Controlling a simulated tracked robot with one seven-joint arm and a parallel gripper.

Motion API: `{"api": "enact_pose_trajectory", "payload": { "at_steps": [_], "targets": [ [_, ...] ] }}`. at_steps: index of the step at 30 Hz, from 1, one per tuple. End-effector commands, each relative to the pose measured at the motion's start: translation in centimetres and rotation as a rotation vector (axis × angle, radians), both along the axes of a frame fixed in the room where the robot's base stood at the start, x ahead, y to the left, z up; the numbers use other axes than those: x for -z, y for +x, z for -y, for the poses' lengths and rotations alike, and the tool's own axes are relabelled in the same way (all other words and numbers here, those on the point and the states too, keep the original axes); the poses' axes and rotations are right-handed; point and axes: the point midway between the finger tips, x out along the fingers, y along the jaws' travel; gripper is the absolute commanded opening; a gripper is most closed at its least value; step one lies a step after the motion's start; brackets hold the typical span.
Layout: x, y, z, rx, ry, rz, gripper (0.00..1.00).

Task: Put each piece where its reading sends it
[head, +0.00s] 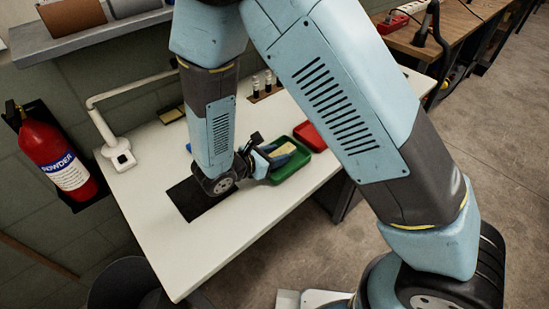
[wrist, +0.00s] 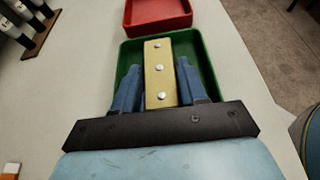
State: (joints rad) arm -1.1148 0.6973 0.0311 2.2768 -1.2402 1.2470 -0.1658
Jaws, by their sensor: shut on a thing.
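My gripper (wrist: 158,92) is shut on a yellowish flat piece (wrist: 158,62) with three silvery rivet heads along it. The piece also shows at the gripper in the head view (head: 284,149). In the wrist view the gripper and piece are over the green tray (wrist: 203,60); I cannot tell whether the piece touches the tray floor. The green tray also shows in the head view (head: 290,170), with the gripper at its left side. A red tray (wrist: 158,14) lies just beyond the green one, and part of it shows in the head view (head: 311,136).
A dark mat (head: 195,200) lies on the white table (head: 180,250). A rack with dark-topped vials (head: 262,85) stands at the back, and a white jointed lamp (head: 120,150) at the left. A red fire extinguisher (head: 57,160) hangs on the wall. The table's front left is clear.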

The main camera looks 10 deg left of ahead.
Motion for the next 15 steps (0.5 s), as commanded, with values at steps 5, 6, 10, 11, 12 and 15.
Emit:
{"api": "enact_pose_trajectory", "payload": {
  "at_steps": [5,6,10,11,12,15],
  "targets": [
    [1.5,0.0,0.0,0.000,-0.001,0.001,0.06],
    [1.5,0.0,0.0,0.000,0.000,0.001,0.06],
    [1.5,0.0,0.0,0.000,0.000,0.001,0.06],
    [1.5,0.0,0.0,0.000,0.000,0.001,0.06],
    [1.5,0.0,0.0,0.000,0.000,0.001,0.06],
    [1.7,0.0,0.0,0.000,0.000,0.001,0.43]
  ]
}}
